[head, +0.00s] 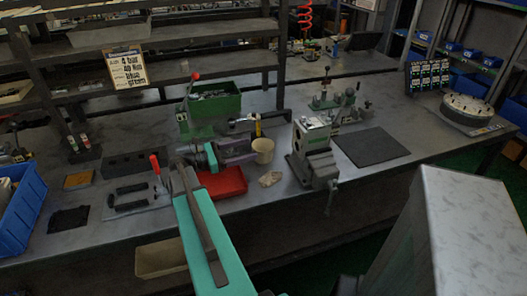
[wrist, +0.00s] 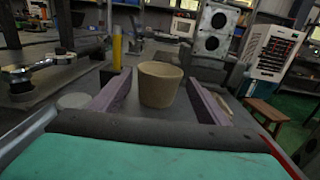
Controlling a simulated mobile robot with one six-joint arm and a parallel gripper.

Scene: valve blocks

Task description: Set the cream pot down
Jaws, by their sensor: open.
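The cream pot (head: 263,151) stands upright on the grey workbench, just beyond the tips of my gripper (head: 243,150). In the wrist view the pot (wrist: 160,86) is centred between the two purple fingers. There is a visible gap on each side, so the fingers are open and do not grip it. The pot's base looks to rest on the bench top.
A red tray (head: 226,183) lies in front of my gripper and a green bin (head: 215,103) stands behind it. A yellow cylinder (wrist: 117,50) is behind the pot. A grey vise (head: 314,155) stands to its right, with a crumpled rag (head: 270,179) nearby. A dark mat (head: 370,147) lies bare farther right.

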